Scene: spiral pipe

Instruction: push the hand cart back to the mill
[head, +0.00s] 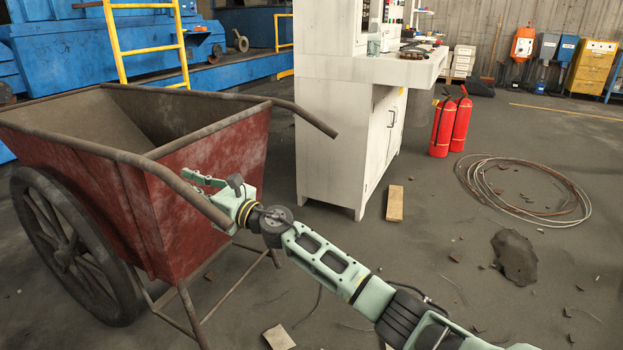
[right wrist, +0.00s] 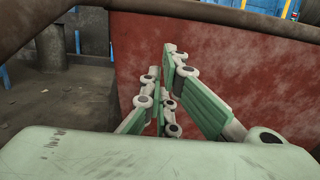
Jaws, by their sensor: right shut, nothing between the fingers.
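The hand cart (head: 215,165) stands at the left in the head view, with a worn red tub, a large spoked wheel (head: 68,245) and two dark handle bars. My right gripper (head: 195,180) is at the near handle bar (head: 165,178), close to the tub's end wall. In the right wrist view its fingers (right wrist: 165,75) are together and empty in front of the red wall (right wrist: 215,55). I cannot tell whether they touch the wall or the bar. The blue mill machinery (head: 70,50) stands behind the cart. My left gripper is out of view.
A white control cabinet (head: 335,140) stands just right of the cart. A yellow ladder (head: 148,48) rises behind it.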

